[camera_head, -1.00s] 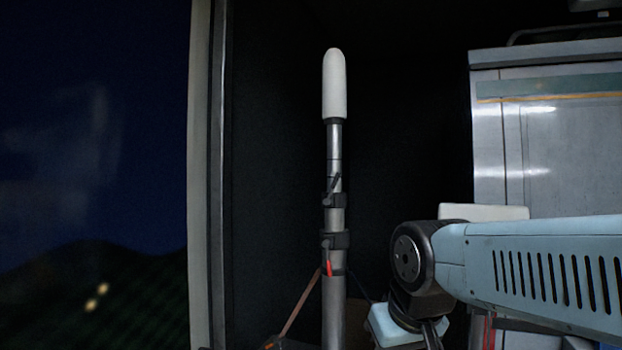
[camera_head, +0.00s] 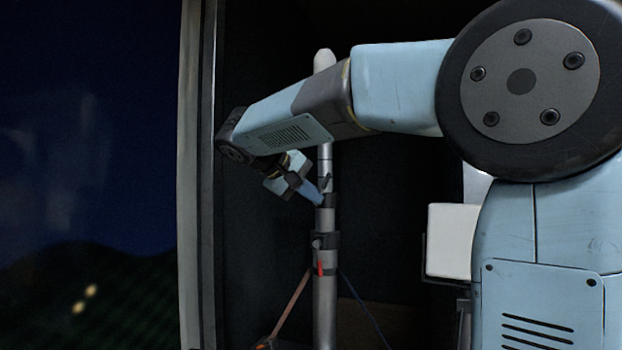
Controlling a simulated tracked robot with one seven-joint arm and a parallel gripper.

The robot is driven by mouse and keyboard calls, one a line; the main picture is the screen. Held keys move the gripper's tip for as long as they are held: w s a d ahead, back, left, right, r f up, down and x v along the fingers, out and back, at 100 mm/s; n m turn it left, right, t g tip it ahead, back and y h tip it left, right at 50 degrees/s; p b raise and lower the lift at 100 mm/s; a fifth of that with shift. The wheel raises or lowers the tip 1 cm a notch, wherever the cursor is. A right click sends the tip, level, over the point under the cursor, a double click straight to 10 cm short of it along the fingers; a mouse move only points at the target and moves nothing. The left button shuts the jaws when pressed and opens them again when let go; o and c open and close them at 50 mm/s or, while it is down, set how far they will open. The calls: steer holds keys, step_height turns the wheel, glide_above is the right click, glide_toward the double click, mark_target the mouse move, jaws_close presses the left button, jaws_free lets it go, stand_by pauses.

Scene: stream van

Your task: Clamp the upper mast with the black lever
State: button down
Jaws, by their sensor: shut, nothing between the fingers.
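The grey telescopic mast (camera_head: 324,300) stands upright in the middle, with a white rounded top (camera_head: 324,58) partly hidden by my arm. My gripper (camera_head: 318,198) is shut and empty. Its fingertips come from the upper left and are at the upper collar's left side, close below the lever; whether they touch is unclear.
A pale door post (camera_head: 190,200) stands left of the mast, with the dark night outside. Straps (camera_head: 291,305) slant down from the mast on both sides. A white box (camera_head: 450,240) stands at the right. The dark space between mast and box is free.

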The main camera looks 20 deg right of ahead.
steer(key=w+a+r+m+h, duration=0.2)
steer(key=w+a+r+h, duration=0.2)
steer(key=w+a+r, duration=0.3)
steer(key=shift+w+a+r+t, duration=0.35)
steer(key=shift+w+a, duration=0.4)
steer(key=shift+a, duration=0.5)
steer(key=shift+f, duration=0.1)
glide_toward(324, 188)
steer(key=w+d+r, duration=0.1)
steer(key=w+d, duration=0.3)
steer(key=d, duration=0.1)
steer(key=shift+s+d+f, duration=0.15)
steer(key=shift+s+d, duration=0.1)
